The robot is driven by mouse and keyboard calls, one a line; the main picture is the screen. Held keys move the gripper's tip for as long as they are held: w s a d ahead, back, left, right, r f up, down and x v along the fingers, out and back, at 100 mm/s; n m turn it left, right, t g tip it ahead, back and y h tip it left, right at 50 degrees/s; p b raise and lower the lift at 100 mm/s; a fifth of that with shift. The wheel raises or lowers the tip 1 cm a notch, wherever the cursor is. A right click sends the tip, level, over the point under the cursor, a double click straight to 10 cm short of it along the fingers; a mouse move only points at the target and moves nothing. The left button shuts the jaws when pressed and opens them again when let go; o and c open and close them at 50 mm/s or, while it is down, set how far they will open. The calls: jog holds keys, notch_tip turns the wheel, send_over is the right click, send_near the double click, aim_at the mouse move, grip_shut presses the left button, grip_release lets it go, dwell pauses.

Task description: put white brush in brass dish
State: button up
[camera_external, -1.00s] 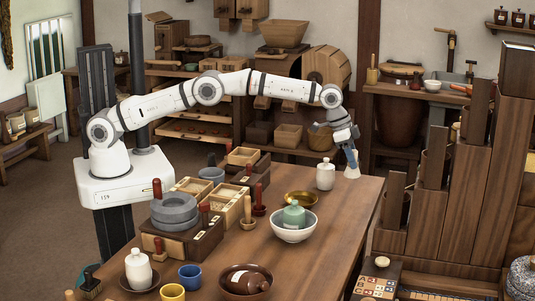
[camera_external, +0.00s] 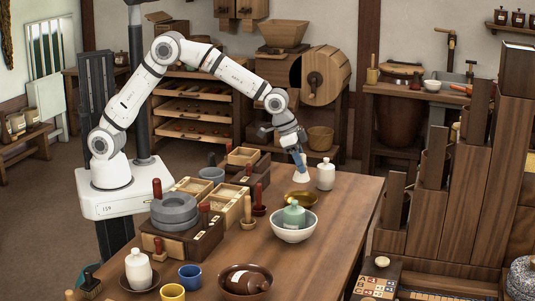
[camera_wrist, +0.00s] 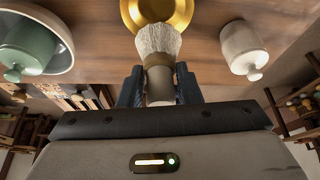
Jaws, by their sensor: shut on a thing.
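The white brush (camera_wrist: 158,42) has pale bristles and a light handle. It also shows in the external view (camera_external: 302,176), hanging bristles down below my gripper (camera_external: 299,157). My gripper is shut on its handle in the wrist view (camera_wrist: 160,85). The brass dish (camera_external: 301,199) is a shallow round gold dish on the table, just in front of the brush in the external view. In the wrist view the brass dish (camera_wrist: 157,10) lies beyond the bristle end, partly cut off by the top edge. The brush looks raised and apart from the dish, and the dish looks empty where visible.
A white lidded jar (camera_external: 325,175) stands right of the brush. A white bowl (camera_external: 291,234) holding a green jar (camera_external: 294,214) stands in front of the dish. A wooden box (camera_external: 257,177) and a red-handled stamp (camera_external: 259,201) stand left. The table's right side is clear.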

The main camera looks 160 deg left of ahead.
jog(key=shift+f, duration=4.2)
jog(key=o, duration=1)
jog(key=shift+c, duration=0.2)
jog(key=shift+r, duration=0.1)
